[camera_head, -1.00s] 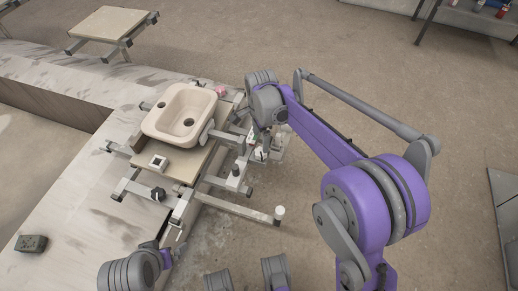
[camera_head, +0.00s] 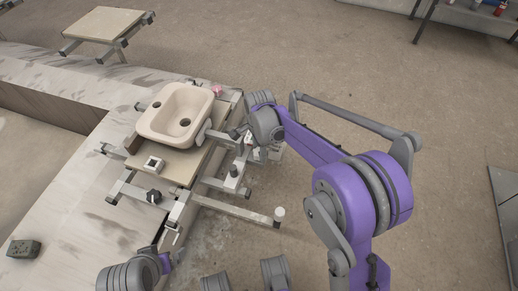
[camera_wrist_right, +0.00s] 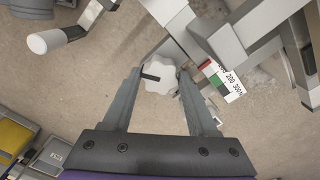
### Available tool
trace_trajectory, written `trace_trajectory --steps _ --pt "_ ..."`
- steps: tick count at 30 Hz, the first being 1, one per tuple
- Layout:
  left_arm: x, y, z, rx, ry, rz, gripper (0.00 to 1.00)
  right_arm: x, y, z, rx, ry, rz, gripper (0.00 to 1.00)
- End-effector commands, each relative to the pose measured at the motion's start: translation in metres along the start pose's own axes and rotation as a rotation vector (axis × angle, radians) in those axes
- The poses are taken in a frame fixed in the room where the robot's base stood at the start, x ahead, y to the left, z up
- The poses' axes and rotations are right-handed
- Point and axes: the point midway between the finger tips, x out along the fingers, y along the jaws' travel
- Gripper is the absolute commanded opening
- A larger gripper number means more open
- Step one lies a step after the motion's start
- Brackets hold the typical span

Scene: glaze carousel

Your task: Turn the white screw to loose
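The white screw is a lobed white knob (camera_wrist_right: 160,77) with a dark mark on its face, in the right wrist view. My right gripper (camera_wrist_right: 164,72) is open, with its fingertips on either side of the knob. The right fingertip is very close to it; I cannot tell whether it touches. In the head view my right gripper (camera_head: 250,143) is at the right side of the metal frame (camera_head: 240,210) and hides the knob. My left gripper (camera_head: 172,243) is low at the left, by the frame's near edge; its fingers are too small to read.
A beige basin (camera_head: 150,130) sits on the frame. A red, green and white scale strip (camera_wrist_right: 222,80) lies right of the knob, beside grey bars.

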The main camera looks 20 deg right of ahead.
Motion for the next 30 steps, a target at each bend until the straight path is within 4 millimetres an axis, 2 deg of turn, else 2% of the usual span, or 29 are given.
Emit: trace_trajectory --steps 1,6,9,20,30 --pt "0.000 0.000 0.000 0.000 0.000 0.000 1.00 0.000 0.000 0.000 0.000 0.000 0.000 0.47" --pt "0.000 0.000 0.000 0.000 0.000 0.000 1.00 0.000 0.000 0.000 0.000 0.000 0.000 0.17" --pt "0.000 0.000 0.000 0.000 0.000 0.000 1.00 0.000 0.000 0.000 0.000 0.000 0.000 0.03" --pt "-0.003 0.000 -0.001 0.000 0.001 0.000 1.00 -0.001 0.000 0.000 -0.073 0.000 0.000 0.03" --pt "-0.012 0.000 -0.003 0.000 0.003 0.000 1.00 -0.001 0.000 0.000 -0.336 0.000 0.000 0.03"
